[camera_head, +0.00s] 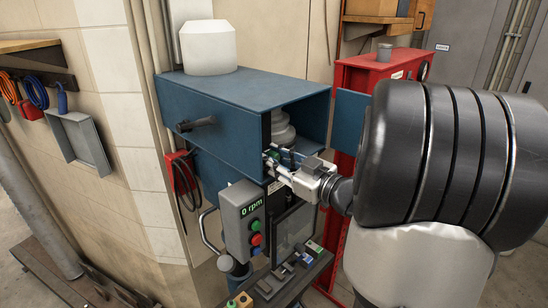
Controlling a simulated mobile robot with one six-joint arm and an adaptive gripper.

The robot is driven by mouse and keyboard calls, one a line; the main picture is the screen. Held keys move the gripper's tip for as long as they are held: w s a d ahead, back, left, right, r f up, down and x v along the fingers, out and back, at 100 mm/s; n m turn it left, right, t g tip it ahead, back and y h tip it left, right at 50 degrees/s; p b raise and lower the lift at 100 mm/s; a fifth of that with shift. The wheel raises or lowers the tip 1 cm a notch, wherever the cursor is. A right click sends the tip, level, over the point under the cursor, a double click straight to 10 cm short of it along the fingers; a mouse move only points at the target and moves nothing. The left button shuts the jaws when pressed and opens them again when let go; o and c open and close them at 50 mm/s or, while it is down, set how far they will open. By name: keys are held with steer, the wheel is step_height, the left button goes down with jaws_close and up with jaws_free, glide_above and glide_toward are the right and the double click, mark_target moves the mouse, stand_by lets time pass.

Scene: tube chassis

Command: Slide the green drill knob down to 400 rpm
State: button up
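A blue drill head housing (215,92) stands in the middle of the view with its front cover open. A small green piece, apparently the drill knob (273,154), shows at the housing's open front edge. My gripper (275,163) reaches in from the right with its fingertips right at this green piece. The fingers partly hide it, and I cannot tell whether they touch or close on it. A grey control box (240,203) below has a display (251,205) reading 0 rpm, with green and red buttons under it.
A red cabinet (350,75) stands behind on the right. A blue cover panel (349,118) sticks out beside my arm. A dark handle (197,124) juts from the housing's left side. A tray with small blocks (290,272) lies below.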

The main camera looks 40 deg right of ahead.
steer(key=o, duration=0.4)
steer(key=shift+r, duration=0.1)
steer(key=s, duration=0.8)
steer(key=s+d, duration=0.1)
steer(key=s, duration=0.3)
steer(key=shift+w, duration=0.15)
